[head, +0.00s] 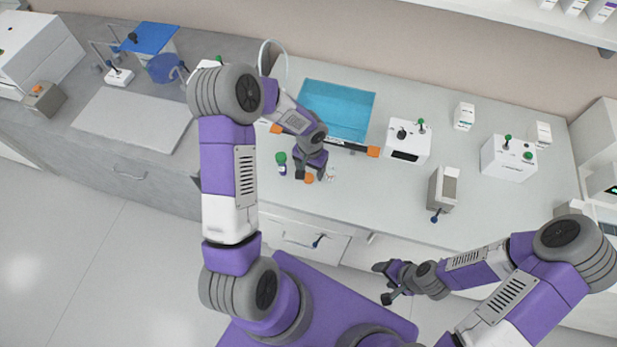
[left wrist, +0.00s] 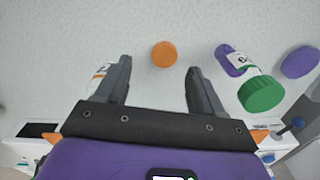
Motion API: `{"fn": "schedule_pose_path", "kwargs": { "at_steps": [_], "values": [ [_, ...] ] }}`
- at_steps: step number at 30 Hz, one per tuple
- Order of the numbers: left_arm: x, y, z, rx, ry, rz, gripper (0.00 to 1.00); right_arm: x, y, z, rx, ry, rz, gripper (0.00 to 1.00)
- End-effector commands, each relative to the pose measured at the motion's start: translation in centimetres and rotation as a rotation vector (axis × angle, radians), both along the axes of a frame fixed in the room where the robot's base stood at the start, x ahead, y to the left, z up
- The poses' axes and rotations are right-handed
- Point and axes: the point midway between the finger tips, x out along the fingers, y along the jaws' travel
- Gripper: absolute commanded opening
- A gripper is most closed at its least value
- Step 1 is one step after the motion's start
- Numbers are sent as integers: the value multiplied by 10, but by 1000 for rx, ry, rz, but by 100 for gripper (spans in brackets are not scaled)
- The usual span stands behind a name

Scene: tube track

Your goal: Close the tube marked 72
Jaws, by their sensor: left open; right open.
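My left gripper (head: 310,176) points down over the counter, its jaws open and empty. In the left wrist view an orange cap (left wrist: 164,54) lies on the counter, in the gap between the fingertips (left wrist: 157,65). A tube with a white label and orange marks (left wrist: 102,71) is partly hidden behind the left finger; its number is unreadable and no cap shows on it. To the right is a tube with a purple-and-white label and a green cap (left wrist: 262,93); its number is not clear. My right gripper (head: 383,283) is open and empty, away from the tubes.
A purple disc (left wrist: 301,62) lies beside the green-capped tube. White boxes with knobs (head: 407,141) and a grey block (head: 444,190) stand to the right. Open counter lies between.

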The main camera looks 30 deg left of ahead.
Motion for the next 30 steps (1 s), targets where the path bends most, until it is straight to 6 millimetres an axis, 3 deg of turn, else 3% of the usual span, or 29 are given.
{"fn": "schedule_pose_path", "kwargs": {
  "at_steps": [10, 23, 30],
  "values": [
    [0, 7, -46, -1, 2, 0, 68, 0, 0, -3, 0, 0, 0, 63],
    [0, 8, -51, 0, 0, 1, 68, 0, 0, -3, 0, 0, 0, 63],
    [0, 7, -51, 0, 0, 0, 33, 0, 0, -3, 0, 0, 0, 63]
  ]
}}
